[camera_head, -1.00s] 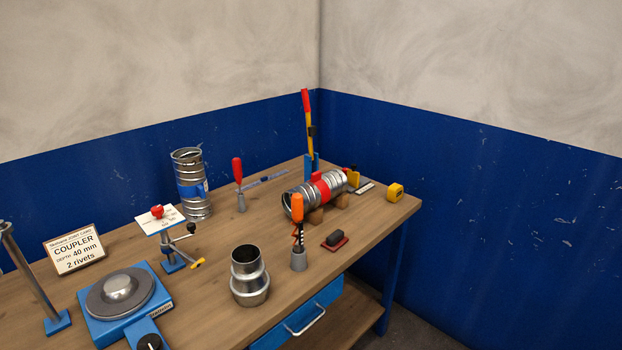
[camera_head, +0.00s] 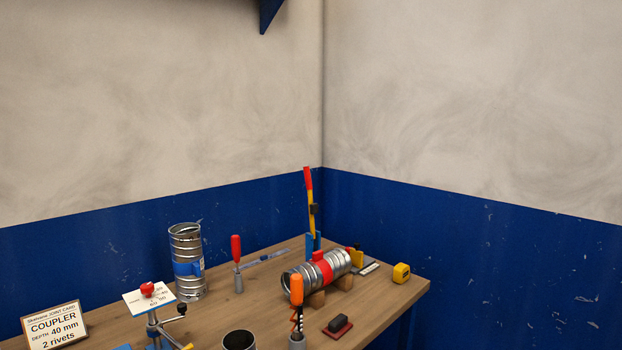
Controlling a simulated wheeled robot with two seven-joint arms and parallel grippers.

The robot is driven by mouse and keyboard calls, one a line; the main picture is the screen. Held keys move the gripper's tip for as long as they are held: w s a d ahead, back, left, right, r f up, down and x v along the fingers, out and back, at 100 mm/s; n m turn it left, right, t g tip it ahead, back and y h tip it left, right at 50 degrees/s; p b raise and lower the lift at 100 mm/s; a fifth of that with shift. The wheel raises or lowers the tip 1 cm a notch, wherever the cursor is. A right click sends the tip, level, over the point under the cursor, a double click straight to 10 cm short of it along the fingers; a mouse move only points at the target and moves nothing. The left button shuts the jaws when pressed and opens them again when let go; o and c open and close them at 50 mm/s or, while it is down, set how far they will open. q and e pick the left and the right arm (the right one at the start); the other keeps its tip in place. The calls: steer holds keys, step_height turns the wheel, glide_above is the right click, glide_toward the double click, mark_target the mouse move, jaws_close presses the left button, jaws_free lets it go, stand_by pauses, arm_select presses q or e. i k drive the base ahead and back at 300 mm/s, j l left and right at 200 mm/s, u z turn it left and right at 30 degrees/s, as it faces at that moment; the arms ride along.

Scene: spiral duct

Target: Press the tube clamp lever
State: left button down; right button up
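A ribbed silver duct tube (camera_head: 301,279) lies on wooden blocks (camera_head: 344,282) at the right of the bench, with a red clamp band (camera_head: 322,267) around its middle. A tall lever with a red grip (camera_head: 308,179) and yellow shaft (camera_head: 311,208) stands upright from a blue base (camera_head: 312,243) behind the tube. Another silver tube (camera_head: 186,262) stands upright at the left, with a blue band (camera_head: 188,269) around it. Neither gripper is in view.
The wooden bench (camera_head: 385,302) also holds a red-handled tool (camera_head: 236,250), an orange-handled tool (camera_head: 296,290), a yellow tape measure (camera_head: 401,273), a dark block on a red pad (camera_head: 337,326) and a coupler card (camera_head: 55,326). A blue shelf bracket (camera_head: 268,14) hangs above.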

mark_target(313, 208)
steer(key=i+l+z, duration=0.2)
steer(key=i+z, duration=0.25)
steer(key=i, duration=0.2)
steer(key=i+z, duration=0.45)
steer(key=i, duration=0.2)
